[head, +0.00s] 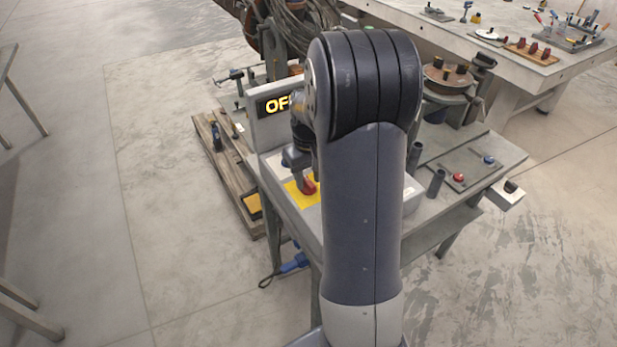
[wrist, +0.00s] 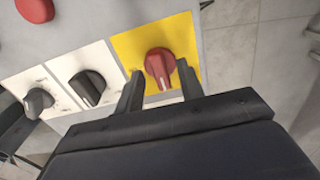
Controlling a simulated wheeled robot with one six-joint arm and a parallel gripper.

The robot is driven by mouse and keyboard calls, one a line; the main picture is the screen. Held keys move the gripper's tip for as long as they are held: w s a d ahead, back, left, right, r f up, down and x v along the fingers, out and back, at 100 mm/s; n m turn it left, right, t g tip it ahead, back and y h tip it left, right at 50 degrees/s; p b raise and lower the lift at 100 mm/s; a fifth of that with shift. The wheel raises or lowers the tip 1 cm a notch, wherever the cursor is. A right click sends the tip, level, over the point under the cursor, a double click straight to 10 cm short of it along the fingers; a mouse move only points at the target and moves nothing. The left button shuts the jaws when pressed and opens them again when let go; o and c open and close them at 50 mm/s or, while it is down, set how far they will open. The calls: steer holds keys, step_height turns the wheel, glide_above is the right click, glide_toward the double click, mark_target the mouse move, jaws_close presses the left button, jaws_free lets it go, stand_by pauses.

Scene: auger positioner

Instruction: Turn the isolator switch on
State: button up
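The isolator switch is a red rotary knob (wrist: 160,65) with a white pointer line, on a yellow plate (wrist: 125,45) in the wrist view. Its pointer end faces down in that view. In the head view the red knob (head: 309,187) shows on the yellow plate (head: 299,197), just below my gripper (head: 299,162). In the wrist view my gripper (wrist: 160,70) is open, with one finger on each side of the knob and gaps showing between.
Two black rotary knobs on white plates, (wrist: 90,87) and (wrist: 38,101), sit left of the yellow plate in the wrist view, with a red button (wrist: 36,9) above. A pallet (head: 226,165) lies left of the bench. Open floor is at left.

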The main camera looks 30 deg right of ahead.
steer(key=shift+f, duration=0.35)
steer(key=shift+c, duration=0.4)
jaws_close()
